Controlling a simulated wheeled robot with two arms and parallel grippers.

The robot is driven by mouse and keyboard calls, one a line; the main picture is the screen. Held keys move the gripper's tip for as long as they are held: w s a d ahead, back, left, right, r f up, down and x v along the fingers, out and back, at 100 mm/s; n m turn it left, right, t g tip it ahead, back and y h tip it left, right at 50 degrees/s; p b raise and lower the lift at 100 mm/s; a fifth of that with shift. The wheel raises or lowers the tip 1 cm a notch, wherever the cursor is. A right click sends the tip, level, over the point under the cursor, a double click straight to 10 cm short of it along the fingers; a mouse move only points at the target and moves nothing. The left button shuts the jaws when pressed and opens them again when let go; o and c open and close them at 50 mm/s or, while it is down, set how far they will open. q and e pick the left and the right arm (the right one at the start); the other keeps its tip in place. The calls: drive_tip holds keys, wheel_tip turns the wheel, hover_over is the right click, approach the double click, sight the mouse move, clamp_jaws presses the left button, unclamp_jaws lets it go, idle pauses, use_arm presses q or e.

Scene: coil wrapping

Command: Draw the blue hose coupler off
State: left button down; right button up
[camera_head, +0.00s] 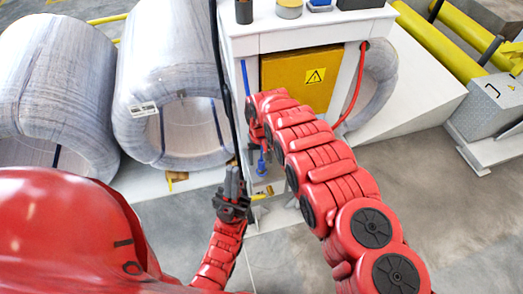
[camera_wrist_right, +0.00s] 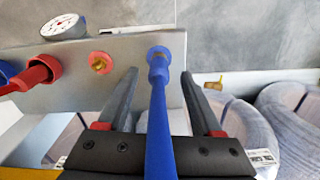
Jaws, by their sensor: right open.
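The blue hose coupler (camera_wrist_right: 158,68) sits on a grey metal panel (camera_wrist_right: 125,50) in the right wrist view, with its blue hose (camera_wrist_right: 160,130) running toward the camera. My right gripper (camera_wrist_right: 159,74) is open, one finger on each side of the coupler and hose, with visible gaps. In the head view, a blue fitting (camera_head: 262,165) shows low beside the machine; my right arm hides the right gripper. My left gripper (camera_head: 233,182) points up just left of that fitting; its dark fingers look close together, and whether they are shut is unclear.
On the panel are a red coupler (camera_wrist_right: 38,72), an empty red-ringed port (camera_wrist_right: 100,63) and a gauge (camera_wrist_right: 63,27). Large wrapped coils (camera_head: 170,110) stand left of the white machine (camera_head: 240,38). A red hose (camera_head: 355,90) hangs right of its yellow warning panel (camera_head: 283,68).

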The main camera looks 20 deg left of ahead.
drive_tip(key=shift+s+d+f, duration=0.1)
drive_tip(key=shift+d+f, duration=0.05)
drive_tip(key=shift+f, duration=0.45)
drive_tip(key=shift+f, duration=0.1)
clamp_jaws()
idle(0.3)
